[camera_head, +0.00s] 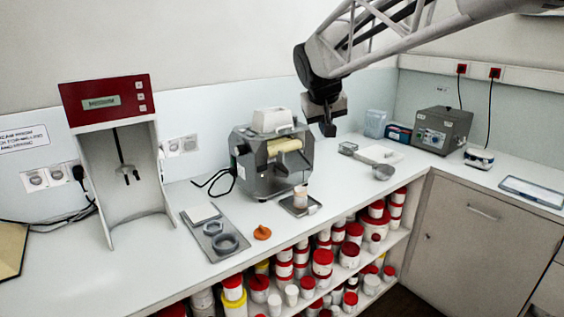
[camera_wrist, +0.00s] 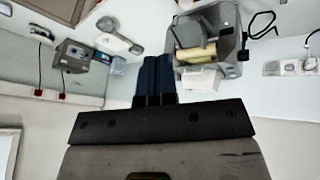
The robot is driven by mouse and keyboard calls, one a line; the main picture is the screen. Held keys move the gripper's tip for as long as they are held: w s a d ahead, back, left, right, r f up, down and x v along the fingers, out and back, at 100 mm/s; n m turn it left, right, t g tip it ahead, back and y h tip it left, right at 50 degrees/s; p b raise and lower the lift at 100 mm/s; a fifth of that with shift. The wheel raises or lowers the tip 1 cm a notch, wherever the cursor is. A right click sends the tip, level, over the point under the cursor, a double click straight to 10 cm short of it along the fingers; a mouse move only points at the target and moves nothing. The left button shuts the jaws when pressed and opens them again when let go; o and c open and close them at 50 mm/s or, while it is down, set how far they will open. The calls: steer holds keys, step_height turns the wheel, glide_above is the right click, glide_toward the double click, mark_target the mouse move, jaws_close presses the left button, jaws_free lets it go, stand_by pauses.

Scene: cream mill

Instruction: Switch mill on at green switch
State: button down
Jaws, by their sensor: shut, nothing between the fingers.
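The mill (camera_head: 288,174) is a grey metal machine with cream rollers (camera_head: 284,146) and a white hopper (camera_head: 272,119) on top, on the counter left of centre in the head view. It also shows at the upper right of the wrist view (camera_wrist: 229,38), with the cream roller (camera_wrist: 197,52) facing up. I cannot make out a green switch in either view. My gripper (camera_head: 328,130) hangs in the air to the right of the mill, apart from it. In the wrist view, its dark fingers (camera_wrist: 154,76) are together and empty, left of the mill.
A jar (camera_head: 300,195) stands on a small plate before the mill. A red-topped stand (camera_head: 106,98) is at left, a grey box device (camera_head: 442,130) at right. Red-lidded tubs fill the shelf below.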

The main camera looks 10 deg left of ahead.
steer(key=w+a+f+n, duration=0.1)
steer(key=w+a+f, duration=0.3)
steer(key=w+a, duration=0.45)
steer(key=w+a+f+n, duration=0.1)
steer(key=w+a+f, duration=0.35)
steer(key=a, duration=0.75)
steer(key=w+a+f+n, duration=0.1)
steer(key=w+a+f, duration=0.3)
steer(key=w+a, duration=0.45)
steer(key=n+t, duration=0.1)
glide_toward(232, 162)
steer(key=s+a, duration=0.4)
steer(key=shift+s+a+r, duration=0.15)
steer(key=shift+s+r, duration=0.15)
steer(key=shift+r, duration=0.1)
steer(key=shift+w+f, duration=0.1)
steer(key=shift+f, duration=0.05)
steer(key=w+d+f, duration=0.3)
steer(key=w+f, duration=0.5)
steer(key=shift+d+f, duration=0.2)
steer(key=shift+w+d, duration=0.1)
steer(key=shift+w, duration=0.1)
